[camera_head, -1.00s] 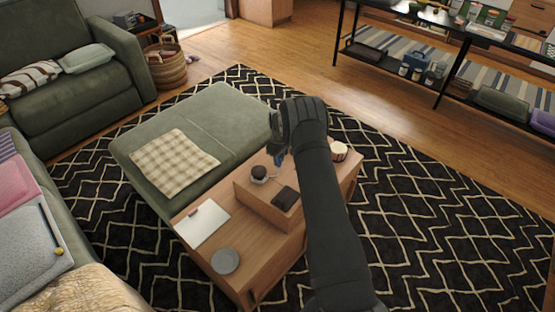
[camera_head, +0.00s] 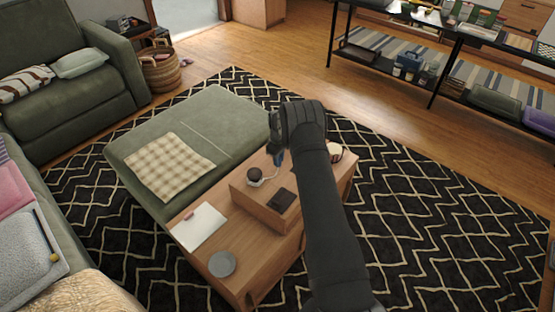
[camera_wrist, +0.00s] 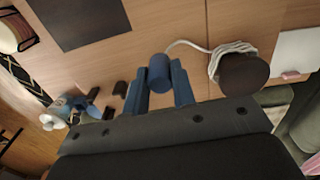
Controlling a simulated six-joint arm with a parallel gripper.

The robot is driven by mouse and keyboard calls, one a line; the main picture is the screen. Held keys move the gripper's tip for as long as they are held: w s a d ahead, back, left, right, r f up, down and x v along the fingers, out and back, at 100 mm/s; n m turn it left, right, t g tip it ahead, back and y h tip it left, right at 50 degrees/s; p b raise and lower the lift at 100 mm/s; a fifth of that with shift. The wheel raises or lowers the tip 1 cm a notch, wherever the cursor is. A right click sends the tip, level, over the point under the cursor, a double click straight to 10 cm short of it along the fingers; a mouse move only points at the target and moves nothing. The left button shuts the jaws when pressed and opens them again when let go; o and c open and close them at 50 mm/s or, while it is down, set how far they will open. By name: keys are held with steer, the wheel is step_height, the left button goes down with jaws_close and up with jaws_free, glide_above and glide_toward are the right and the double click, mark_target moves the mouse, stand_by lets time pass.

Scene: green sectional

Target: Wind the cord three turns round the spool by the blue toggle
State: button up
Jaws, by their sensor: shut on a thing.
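The spool (camera_head: 255,173) stands on the raised wooden block of the low table, its dark round top showing. It is at the right in the wrist view (camera_wrist: 243,74). White cord (camera_wrist: 226,50) lies around it below the top; I cannot count the turns. A free length of cord (camera_wrist: 185,43) curves from the spool to the blue toggle (camera_wrist: 160,73). My gripper (camera_wrist: 160,82) is shut on the toggle, a blue finger on each side, apart from the spool. In the head view my gripper (camera_head: 278,152) is just right of and behind the spool.
A dark flat pad (camera_head: 282,199) lies on the block (camera_head: 261,210) in front of the spool. On the table lie a white sheet (camera_head: 199,228) and a grey disc (camera_head: 222,263). A green ottoman (camera_head: 205,111) adjoins the table.

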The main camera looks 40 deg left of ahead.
steer(key=shift+w+d, duration=0.2)
steer(key=shift+w, duration=0.3)
steer(key=shift+f, duration=0.1)
steer(key=shift+f, duration=1.85)
steer(key=o, duration=1)
steer(key=shift+o, duration=0.2)
step_height(320, 180, up, 17)
steer(key=shift+r, duration=0.2)
